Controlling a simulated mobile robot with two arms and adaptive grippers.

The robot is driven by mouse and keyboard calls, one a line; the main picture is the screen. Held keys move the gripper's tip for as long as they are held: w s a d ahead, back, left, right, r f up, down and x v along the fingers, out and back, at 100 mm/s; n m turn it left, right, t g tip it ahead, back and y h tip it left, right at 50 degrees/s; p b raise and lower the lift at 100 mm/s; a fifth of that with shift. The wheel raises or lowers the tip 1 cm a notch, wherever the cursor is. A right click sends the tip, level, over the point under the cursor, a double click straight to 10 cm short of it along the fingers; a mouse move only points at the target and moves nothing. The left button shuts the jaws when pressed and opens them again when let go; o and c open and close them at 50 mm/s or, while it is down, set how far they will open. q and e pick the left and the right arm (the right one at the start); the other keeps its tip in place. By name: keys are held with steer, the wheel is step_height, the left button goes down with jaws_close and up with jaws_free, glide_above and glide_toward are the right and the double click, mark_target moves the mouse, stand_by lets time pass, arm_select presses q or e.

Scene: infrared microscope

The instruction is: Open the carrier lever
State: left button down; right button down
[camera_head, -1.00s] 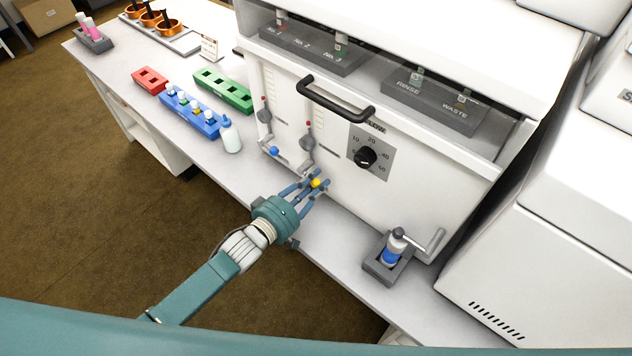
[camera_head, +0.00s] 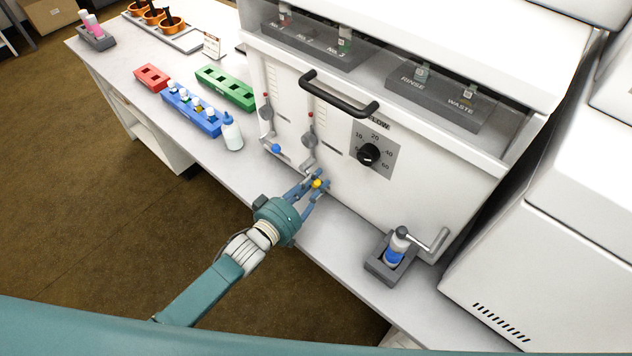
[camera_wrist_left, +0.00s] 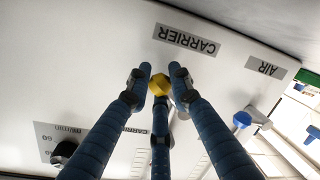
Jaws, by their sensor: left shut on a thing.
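The carrier lever has a yellow knob (camera_head: 317,183) on the front of the white instrument (camera_head: 420,195). In the left wrist view the yellow knob (camera_wrist_left: 159,84) sits between my fingertips, near the CARRIER label (camera_wrist_left: 187,39). My left gripper (camera_head: 316,181) has its blue fingers closed around the knob. The lever's arm is mostly hidden behind the fingers. My right gripper is in neither view.
A lever with a blue knob (camera_head: 276,148) is just left, near the AIR label (camera_wrist_left: 266,67). A flow dial (camera_head: 369,155) and black handle (camera_head: 338,95) are above right. A grey holder with a vial (camera_head: 394,250) stands on the bench at right. Racks and a white bottle (camera_head: 232,133) stand left.

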arm_select(q)
steer(key=c, duration=1.6)
jaws_free()
steer(key=shift+a+f, duration=0.15)
steer(key=shift+f, duration=0.05)
steer(key=shift+o, duration=0.2)
steer(key=v, duration=1.2)
steer(key=shift+a, duration=0.1)
